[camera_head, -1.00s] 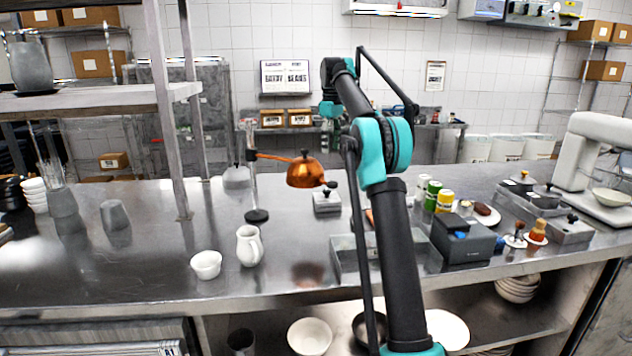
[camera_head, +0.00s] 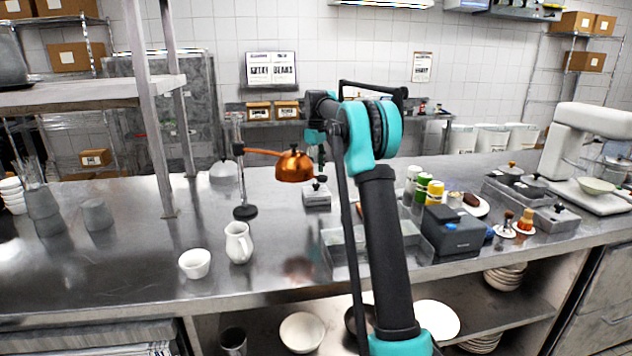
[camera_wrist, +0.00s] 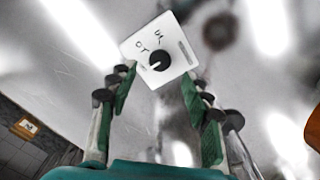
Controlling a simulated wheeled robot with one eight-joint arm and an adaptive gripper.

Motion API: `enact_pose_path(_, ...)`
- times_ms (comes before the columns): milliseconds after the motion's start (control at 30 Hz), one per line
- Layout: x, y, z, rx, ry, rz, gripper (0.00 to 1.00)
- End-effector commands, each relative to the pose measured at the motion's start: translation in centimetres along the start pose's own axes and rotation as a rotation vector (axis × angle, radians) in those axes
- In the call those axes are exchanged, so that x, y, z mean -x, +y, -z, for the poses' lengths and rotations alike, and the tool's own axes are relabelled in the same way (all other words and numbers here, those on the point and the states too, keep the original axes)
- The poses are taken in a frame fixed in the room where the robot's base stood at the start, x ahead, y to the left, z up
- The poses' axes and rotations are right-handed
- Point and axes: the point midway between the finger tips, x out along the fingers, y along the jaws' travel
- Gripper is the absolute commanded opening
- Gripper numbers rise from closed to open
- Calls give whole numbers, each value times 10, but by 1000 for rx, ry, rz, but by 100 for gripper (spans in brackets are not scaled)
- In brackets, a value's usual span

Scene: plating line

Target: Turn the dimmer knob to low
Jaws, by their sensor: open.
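The dimmer is a small pale box with a black knob (camera_wrist: 159,61) on its white top plate (camera_wrist: 142,47), which has dark lettering too small to read surely. In the head view the dimmer box (camera_head: 317,196) stands on the steel counter, just right of the lamp with the copper shade (camera_head: 294,167). My gripper (camera_wrist: 157,79) is open and empty, its green-padded fingers to either side of the knob in the wrist view and apart from it. In the head view my gripper (camera_head: 317,150) is above the box, partly hidden by my arm.
The copper shade hangs close to my gripper on the left. A white jug (camera_head: 238,243) and a white cup (camera_head: 195,264) stand nearer the front. A clear-sided tray (camera_head: 340,258) lies in front of the dimmer. Bottles and a dark box (camera_head: 455,234) stand to the right.

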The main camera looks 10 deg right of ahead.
Motion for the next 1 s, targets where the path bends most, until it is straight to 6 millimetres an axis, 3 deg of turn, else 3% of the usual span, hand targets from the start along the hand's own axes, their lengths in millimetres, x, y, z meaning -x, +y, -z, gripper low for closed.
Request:
enact_pose_path(100, -22, 0, 0, 0, 0, 0, 49)
enact_pose_path(300, -44, 0, 0, 0, 0, 0, 49)
enact_pose_path(700, -50, 0, 0, 0, 0, 0, 49)
enact_pose_path(1000, -50, 0, 0, 0, 0, 0, 13)
